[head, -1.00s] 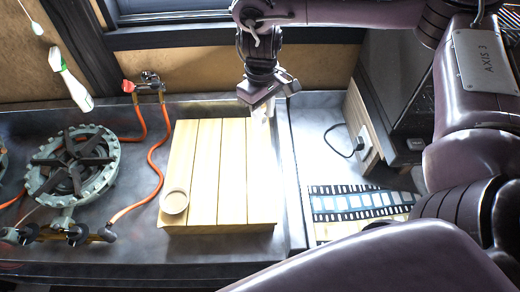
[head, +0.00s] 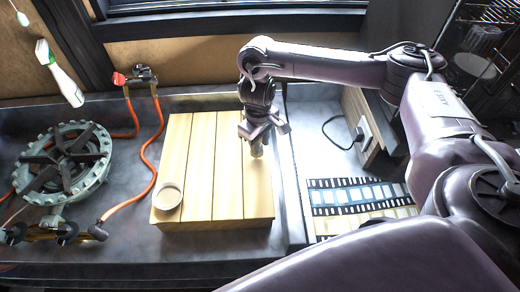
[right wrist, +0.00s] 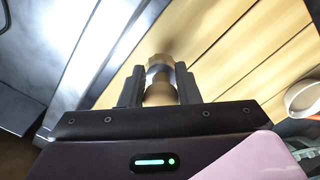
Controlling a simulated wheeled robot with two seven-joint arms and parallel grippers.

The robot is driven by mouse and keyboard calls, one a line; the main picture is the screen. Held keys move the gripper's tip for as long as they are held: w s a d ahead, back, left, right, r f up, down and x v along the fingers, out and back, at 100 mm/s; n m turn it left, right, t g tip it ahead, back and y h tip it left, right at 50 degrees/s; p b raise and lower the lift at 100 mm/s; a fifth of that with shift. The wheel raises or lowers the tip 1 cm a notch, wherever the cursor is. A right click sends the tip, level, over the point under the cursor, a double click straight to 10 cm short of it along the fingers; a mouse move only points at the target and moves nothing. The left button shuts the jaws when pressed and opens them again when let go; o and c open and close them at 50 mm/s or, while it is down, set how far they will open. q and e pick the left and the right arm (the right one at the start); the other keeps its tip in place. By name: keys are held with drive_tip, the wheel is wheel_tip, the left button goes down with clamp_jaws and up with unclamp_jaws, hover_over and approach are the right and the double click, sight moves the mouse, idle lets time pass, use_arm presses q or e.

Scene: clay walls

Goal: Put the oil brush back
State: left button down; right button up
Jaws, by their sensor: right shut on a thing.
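My right gripper (head: 260,136) is over the right part of a wooden plank board (head: 200,165). It is shut on a small tan and brown piece with a shiny metal band, which looks like the oil brush (head: 257,149). In the right wrist view the brush (right wrist: 161,75) sits between the two fingers (right wrist: 160,90), with the planks behind it. Its lower end is close to the board; I cannot tell whether it touches. A small round cup (head: 168,196) stands on the board's front left corner; what is inside it is unclear. My left gripper is out of view.
A gas burner (head: 65,165) with an orange hose (head: 150,160) is left of the board. A film-strip patterned mat (head: 360,197) lies to the right. A wooden box with a socket (head: 365,130) and cable stands at the back right. A white-green bottle (head: 62,75) is at upper left.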

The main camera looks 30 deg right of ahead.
sight(260, 143)
wheel_tip(260, 143, down, 2)
drive_tip(key=shift+s+f, duration=0.1)
drive_tip(key=shift+f+b, duration=0.35)
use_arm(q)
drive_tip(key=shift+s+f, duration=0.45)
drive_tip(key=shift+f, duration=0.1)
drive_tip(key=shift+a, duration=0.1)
use_arm(e)
drive_tip(key=shift+f, duration=0.15)
drive_tip(key=o, duration=1.1)
drive_tip(key=shift+c, duration=0.2)
drive_tip(key=r+p, duration=0.1)
drive_tip(key=r, duration=0.2)
drive_tip(key=r+p, duration=0.1)
drive_tip(key=r, duration=0.3)
drive_tip(key=r+p, duration=0.1)
drive_tip(key=r, duration=0.3)
drive_tip(key=shift+w+a+r, duration=0.1)
drive_tip(key=shift+w+r, duration=0.1)
drive_tip(key=shift+w, duration=0.1)
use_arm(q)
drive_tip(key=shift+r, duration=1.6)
use_arm(e)
drive_tip(key=shift+r, duration=0.45)
